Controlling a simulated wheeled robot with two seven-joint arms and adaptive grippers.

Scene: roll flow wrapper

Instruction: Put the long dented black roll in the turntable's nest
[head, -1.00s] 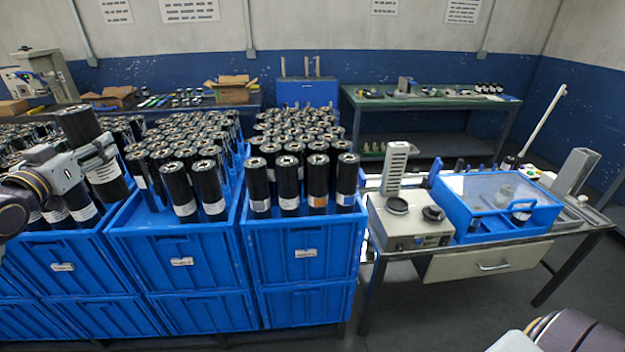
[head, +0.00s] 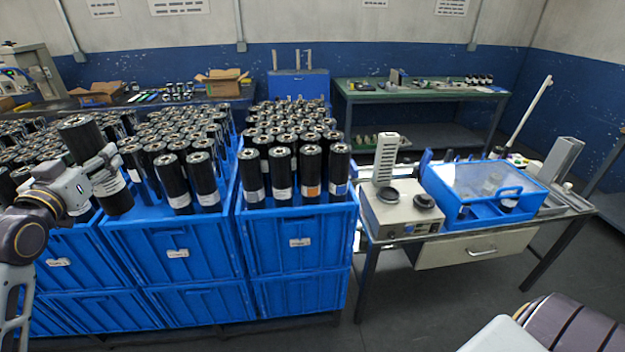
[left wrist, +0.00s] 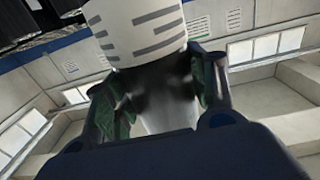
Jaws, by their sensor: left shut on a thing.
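A long black roll (head: 84,137) with a white label is held by my left gripper (head: 104,170) at the left of the head view, tilted, in front of the crates. In the left wrist view the white label of the held roll (left wrist: 145,35) shows between the fingers (left wrist: 160,85). I cannot make out a dent on it. On the table at the right stands a grey box with two black round pieces (head: 388,194) on top; I cannot tell which part is the turntable's nest. My right gripper is out of view.
Blue crates (head: 175,255) full of upright black rolls fill the left and middle. A blue clear-lidded case (head: 470,215) sits right of the grey box (head: 405,220). A green bench (head: 425,95) stands behind. Floor shows in front of the table.

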